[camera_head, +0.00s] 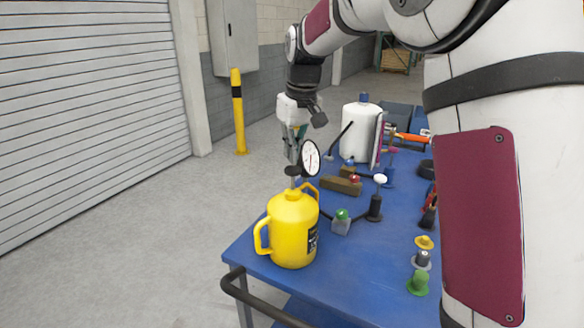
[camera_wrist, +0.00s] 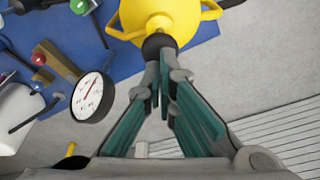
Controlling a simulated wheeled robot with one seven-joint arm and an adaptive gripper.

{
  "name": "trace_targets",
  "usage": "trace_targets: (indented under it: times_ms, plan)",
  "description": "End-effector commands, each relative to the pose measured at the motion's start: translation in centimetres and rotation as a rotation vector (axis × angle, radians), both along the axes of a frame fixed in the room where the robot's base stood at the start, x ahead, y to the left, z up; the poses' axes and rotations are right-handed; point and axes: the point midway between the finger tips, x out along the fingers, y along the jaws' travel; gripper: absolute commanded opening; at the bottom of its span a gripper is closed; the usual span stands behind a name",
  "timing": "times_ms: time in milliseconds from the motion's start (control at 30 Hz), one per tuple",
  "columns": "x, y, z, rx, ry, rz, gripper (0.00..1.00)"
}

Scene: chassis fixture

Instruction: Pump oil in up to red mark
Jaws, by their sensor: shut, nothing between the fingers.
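A yellow jug (camera_head: 292,230) with side handles stands upright on the near left corner of the blue table. A black knob (camera_head: 292,171) on a short stem tops it. My gripper (camera_head: 294,158) is just above this knob, fingers pointing down. In the wrist view, my gripper (camera_wrist: 165,58) is shut and empty, its tips at the black knob (camera_wrist: 158,44); I cannot tell whether they touch. A round white dial gauge (camera_head: 310,159) is beside the gripper; its face (camera_wrist: 90,96) shows a red line in the wrist view. No oil level is readable.
A white tank (camera_head: 361,132) stands farther back on the blue table (camera_head: 300,286). A green-knobbed block (camera_head: 341,222), a brown block with a red knob (camera_head: 343,186) and a black post with a white top (camera_head: 376,205) are right of the jug.

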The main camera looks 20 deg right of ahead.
Motion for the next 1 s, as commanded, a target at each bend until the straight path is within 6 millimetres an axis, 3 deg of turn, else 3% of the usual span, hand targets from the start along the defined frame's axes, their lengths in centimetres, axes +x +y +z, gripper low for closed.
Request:
trace_targets:
  times_ms: [1000]
  plan:
    - [0.0,0.0,-3.8,0.0,0.001,0.0,0.0]
